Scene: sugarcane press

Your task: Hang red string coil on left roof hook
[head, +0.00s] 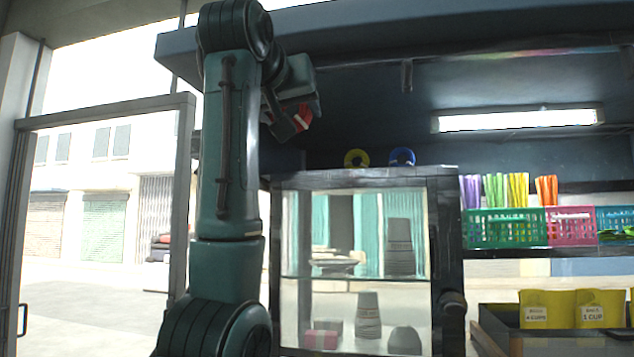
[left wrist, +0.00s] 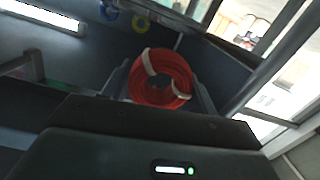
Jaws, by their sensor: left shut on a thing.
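My left arm rises through the head view, and my left gripper (head: 298,112) is high under the roof edge. It is shut on the red string coil (head: 302,118), partly hidden by the gripper and arm. In the left wrist view the coil (left wrist: 178,72) shows as a red ring with white bands, between the two fingers (left wrist: 160,85). A short dark fitting (head: 406,76) hangs from the roof to the right of the gripper, apart from the coil. I cannot tell whether it is the left roof hook. My right gripper is not in view.
A glass cabinet (head: 436,250) stands below, with a yellow coil (head: 356,151) and a blue coil (head: 402,150) above its top. A lit lamp (head: 517,119) is under the roof. Baskets (head: 503,230) of coloured straws are at right. The roof's front edge (head: 400,22) runs overhead.

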